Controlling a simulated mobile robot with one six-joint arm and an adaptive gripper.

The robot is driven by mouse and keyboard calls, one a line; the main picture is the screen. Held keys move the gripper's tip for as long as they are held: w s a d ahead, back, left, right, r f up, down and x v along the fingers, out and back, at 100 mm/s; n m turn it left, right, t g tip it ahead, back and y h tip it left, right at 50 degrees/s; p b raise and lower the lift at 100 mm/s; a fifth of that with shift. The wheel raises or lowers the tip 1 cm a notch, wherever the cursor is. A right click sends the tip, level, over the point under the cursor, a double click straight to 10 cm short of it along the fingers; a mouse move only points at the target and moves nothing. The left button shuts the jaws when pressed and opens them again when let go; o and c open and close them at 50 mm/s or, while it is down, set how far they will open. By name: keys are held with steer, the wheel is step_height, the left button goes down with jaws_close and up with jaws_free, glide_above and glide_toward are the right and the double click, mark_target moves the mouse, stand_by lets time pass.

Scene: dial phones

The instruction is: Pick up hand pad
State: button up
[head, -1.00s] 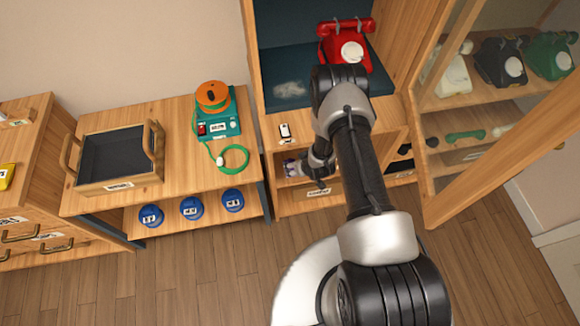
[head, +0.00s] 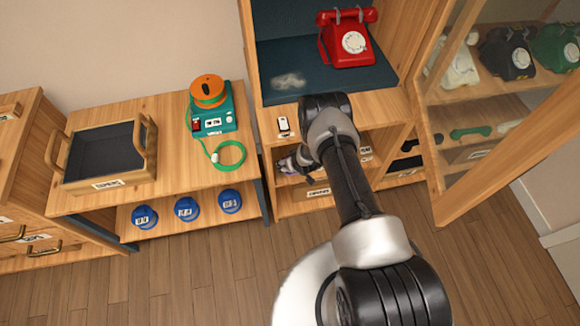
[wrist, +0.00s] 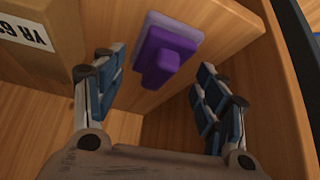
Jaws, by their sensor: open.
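A purple block-shaped pad (wrist: 163,52) with a raised grip and a paler plate behind it lies against a wooden board in the wrist view. It is probably the hand pad. My gripper (wrist: 158,85) is open, with one blue-padded finger on each side of the space below the pad. The fingers do not visibly touch it, and nothing is between them. In the head view my gripper (head: 290,163) is at the left part of the low shelf compartment under the counter, where it hides the pad.
A cardboard box (wrist: 38,38) with a printed label sits left of the pad. Wooden walls close in the compartment. In the head view, a red dial phone (head: 350,42) stands above, and a small white device (head: 284,126) lies on the counter. An open glass door (head: 500,130) is at right.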

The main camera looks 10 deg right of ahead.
steer(key=shift+r, duration=0.1)
steer(key=c, duration=1.2)
steer(key=shift+c, duration=0.2)
steer(key=shift+r, duration=0.15)
steer(key=shift+r+p, duration=0.3)
steer(key=shift+p, duration=0.05)
steer(key=s+d+p, duration=0.1)
steer(key=s+p, duration=0.1)
steer(key=s, duration=0.7)
steer(key=s+d+p, duration=0.2)
steer(key=s+p, duration=0.1)
steer(key=s, duration=0.5)
steer(key=shift+s+d+r, duration=0.25)
steer(key=shift+s+r, duration=0.05)
steer(key=shift+s, duration=0.05)
